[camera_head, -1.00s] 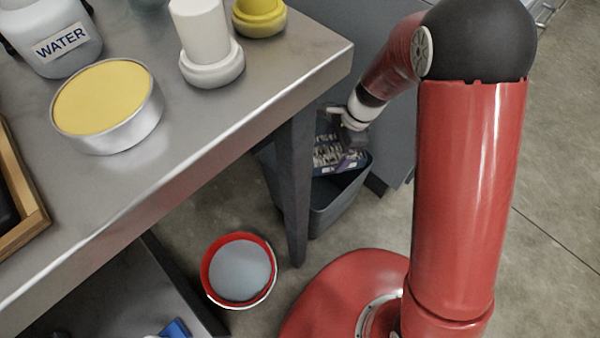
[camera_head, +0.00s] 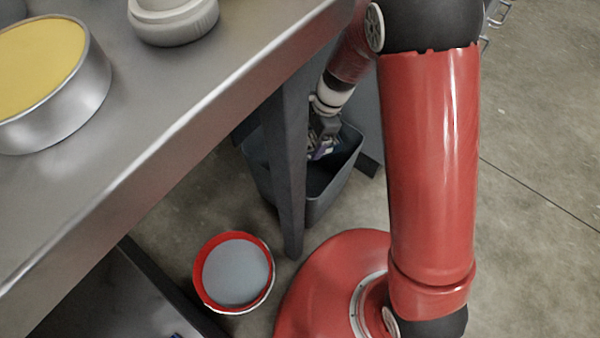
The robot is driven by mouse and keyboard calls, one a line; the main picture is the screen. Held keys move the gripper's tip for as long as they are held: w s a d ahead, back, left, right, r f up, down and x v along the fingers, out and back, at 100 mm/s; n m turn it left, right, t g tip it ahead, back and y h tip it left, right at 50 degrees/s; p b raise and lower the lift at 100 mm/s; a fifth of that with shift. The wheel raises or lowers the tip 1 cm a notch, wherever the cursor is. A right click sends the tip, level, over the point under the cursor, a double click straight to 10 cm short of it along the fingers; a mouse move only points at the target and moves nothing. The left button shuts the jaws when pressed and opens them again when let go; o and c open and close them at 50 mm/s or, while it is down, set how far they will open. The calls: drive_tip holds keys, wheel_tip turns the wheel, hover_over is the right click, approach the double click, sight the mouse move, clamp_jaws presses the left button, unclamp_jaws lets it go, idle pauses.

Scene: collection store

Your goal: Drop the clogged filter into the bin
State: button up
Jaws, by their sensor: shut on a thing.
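The grey bin (camera_head: 318,211) stands on the floor behind the table leg, with its mouth open upward. My gripper (camera_head: 323,141) is over the bin's mouth, at its back part, pointing down. It is shut on the clogged filter (camera_head: 326,150), of which only a small bluish and pale part shows, at or just inside the rim. The table leg and my gripper hide much of the filter. I cannot tell whether it touches the bin.
A metal table (camera_head: 150,130) fills the upper left, its edge and dark leg (camera_head: 291,170) close to my arm. A red bucket (camera_head: 205,291) with grey contents stands on the floor. A yellow-topped round tin (camera_head: 75,105) sits on the table. Floor at right is clear.

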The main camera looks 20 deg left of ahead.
drive_tip(key=o, duration=0.9)
drive_tip(key=shift+c, duration=0.2)
drive_tip(key=shift+p+v, duration=0.7)
drive_tip(key=shift+v, duration=3.2)
drive_tip(key=shift+r, duration=0.1)
